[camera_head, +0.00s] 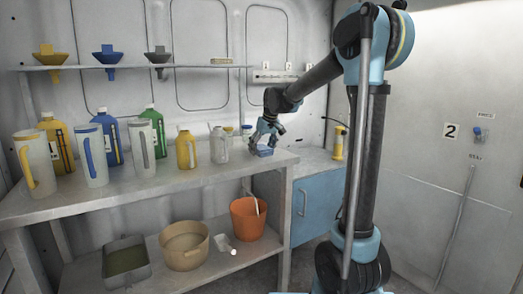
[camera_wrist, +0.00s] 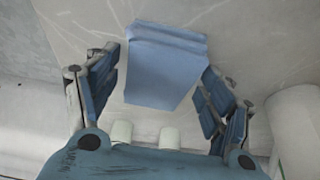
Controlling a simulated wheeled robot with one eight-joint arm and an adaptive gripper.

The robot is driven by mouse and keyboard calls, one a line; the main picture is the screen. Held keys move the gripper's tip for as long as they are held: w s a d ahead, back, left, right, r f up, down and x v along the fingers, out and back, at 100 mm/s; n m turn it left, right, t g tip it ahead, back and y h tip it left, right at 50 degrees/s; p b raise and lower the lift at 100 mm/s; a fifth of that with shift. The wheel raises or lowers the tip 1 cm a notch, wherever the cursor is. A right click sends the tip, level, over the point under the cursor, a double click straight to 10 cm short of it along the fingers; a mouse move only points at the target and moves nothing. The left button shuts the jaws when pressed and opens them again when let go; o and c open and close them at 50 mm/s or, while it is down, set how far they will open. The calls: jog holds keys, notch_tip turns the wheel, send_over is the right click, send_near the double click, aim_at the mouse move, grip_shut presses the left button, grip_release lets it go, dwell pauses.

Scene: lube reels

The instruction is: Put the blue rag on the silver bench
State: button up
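The blue rag (camera_wrist: 167,65) is a folded, light-blue block in the wrist view. It lies on or just above a scratched grey surface. In the head view the rag (camera_head: 263,152) shows small at the right end of the silver bench (camera_head: 205,181), under my gripper (camera_head: 265,139). In the wrist view my gripper (camera_wrist: 162,75) has its two blue fingers spread wide. The rag is between and beyond the fingertips, with gaps on both sides. I cannot tell whether the rag touches the bench everywhere.
Jugs and bottles, such as a yellow bottle (camera_head: 186,149) and a clear bottle (camera_head: 219,146), stand left of my gripper. A blue cabinet (camera_head: 318,206) with a grey top adjoins the bench on the right. The lower shelf holds an orange bucket (camera_head: 247,222) and a tan tub (camera_head: 184,250).

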jog(key=v, duration=1.2)
jog(key=s+d+f+m, duration=0.1)
jog(key=s+d+f, duration=0.35)
jog(key=s, duration=0.25)
jog(key=s+d+f+m+h, duration=0.1)
jog(key=s+d+f, duration=0.2)
jog(key=s+d, duration=0.25)
jog(key=s+d+f+m, duration=0.1)
jog(key=s+d+f, duration=0.3)
jog(key=s, duration=0.3)
jog(key=s+d+f+m, duration=0.1)
jog(key=s+d+f, duration=0.2)
jog(key=s+f, duration=0.5)
jog(key=s+d+f+m+g+h, duration=0.1)
jog(key=s+d+f, duration=0.3)
jog(key=s+f, duration=0.4)
jog(key=shift+s+f+m+g+h, duration=0.35)
jog(key=shift+s+m, duration=0.25)
jog(key=shift+m, duration=0.2)
